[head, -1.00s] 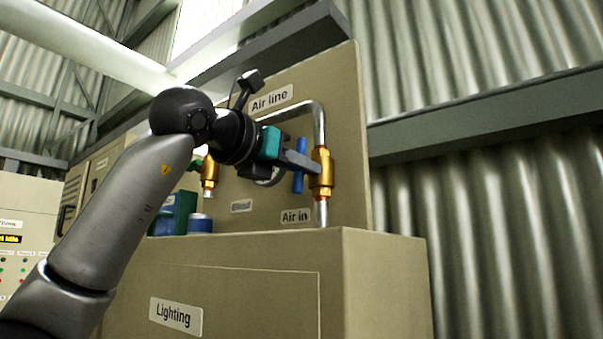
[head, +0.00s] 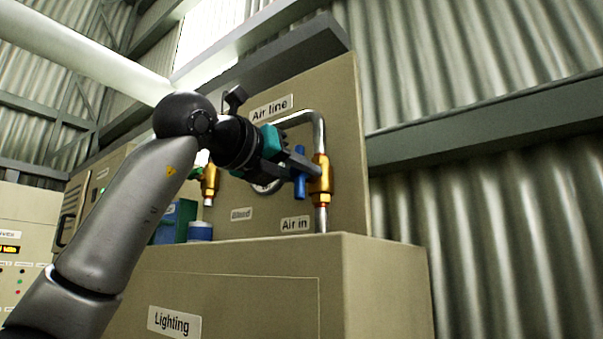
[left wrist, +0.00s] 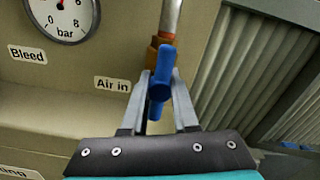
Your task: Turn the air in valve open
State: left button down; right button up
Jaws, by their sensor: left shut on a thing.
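The air in valve has a brass body (head: 320,175) on a vertical silver pipe, above the "Air in" label (head: 295,224). Its blue handle (head: 300,172) stands roughly upright in the head view. My left gripper (head: 307,170) reaches in from the left and is shut on the blue handle. In the left wrist view the handle (left wrist: 161,82) sits between the two fingers (left wrist: 160,98), with the brass body (left wrist: 153,52) behind it. My right gripper is not in view.
A pressure gauge (left wrist: 62,14) and a "Bleed" label (left wrist: 27,54) are left of the valve. A second brass valve (head: 209,182) is on the same panel (head: 345,130). The cabinet top (head: 370,240) lies below. Corrugated wall (head: 500,210) is to the right.

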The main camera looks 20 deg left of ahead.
pick_arm(q)
jog(key=c, duration=0.8)
grip_release()
jog(key=shift+c, duration=0.2)
jog(key=shift+s, duration=0.1)
jog(key=shift+s+a, duration=0.15)
jog(key=shift+s, duration=0.2)
jog(key=b+v, duration=0.3)
jog(key=v, duration=1.1)
jog(key=shift+s, duration=0.15)
